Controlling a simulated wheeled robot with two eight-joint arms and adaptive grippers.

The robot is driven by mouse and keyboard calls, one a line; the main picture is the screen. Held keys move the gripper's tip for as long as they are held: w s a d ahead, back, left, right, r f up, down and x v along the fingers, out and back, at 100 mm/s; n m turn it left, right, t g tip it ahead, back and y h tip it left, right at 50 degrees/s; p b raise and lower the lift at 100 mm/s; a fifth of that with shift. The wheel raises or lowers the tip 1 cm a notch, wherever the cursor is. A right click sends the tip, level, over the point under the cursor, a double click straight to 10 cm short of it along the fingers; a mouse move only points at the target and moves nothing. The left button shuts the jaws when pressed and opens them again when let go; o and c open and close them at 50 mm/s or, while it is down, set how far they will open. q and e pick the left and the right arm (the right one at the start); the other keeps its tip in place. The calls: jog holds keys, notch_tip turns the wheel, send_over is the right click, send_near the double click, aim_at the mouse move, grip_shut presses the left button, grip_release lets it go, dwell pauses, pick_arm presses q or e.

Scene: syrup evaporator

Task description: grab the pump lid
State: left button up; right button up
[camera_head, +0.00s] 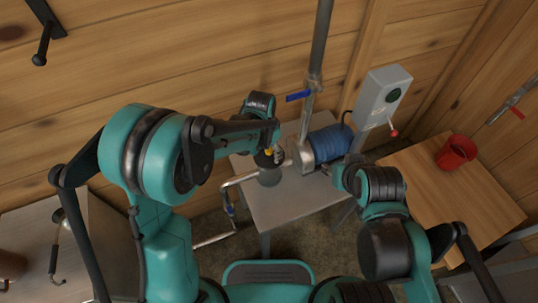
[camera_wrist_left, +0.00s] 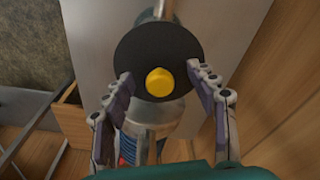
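The pump lid is a black disc with a yellow knob; it fills the middle of the left wrist view (camera_wrist_left: 158,50) and shows small and partly hidden in the head view (camera_head: 263,161). My left gripper (camera_head: 272,152) is at the lid. In the left wrist view its two fingers (camera_wrist_left: 160,78) are spread wide, one at each side of the disc, with a clear gap to the knob between them. Whether the fingertips touch the rim cannot be told. The pump's metal body (camera_head: 270,178) is beneath the lid. My right gripper (camera_head: 338,176) is small and dark, its fingers unclear.
The pump stands on a grey table (camera_head: 285,207) with a blue motor (camera_head: 326,145), pipes and a blue-handled valve (camera_head: 299,96). A grey switch box (camera_head: 383,95) is behind. A red bucket (camera_head: 456,153) stands on a wooden table (camera_head: 430,185) at the right.

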pick_arm(q)
jog(key=shift+s+f, duration=0.1)
jog(key=shift+s, duration=0.1)
grip_shut()
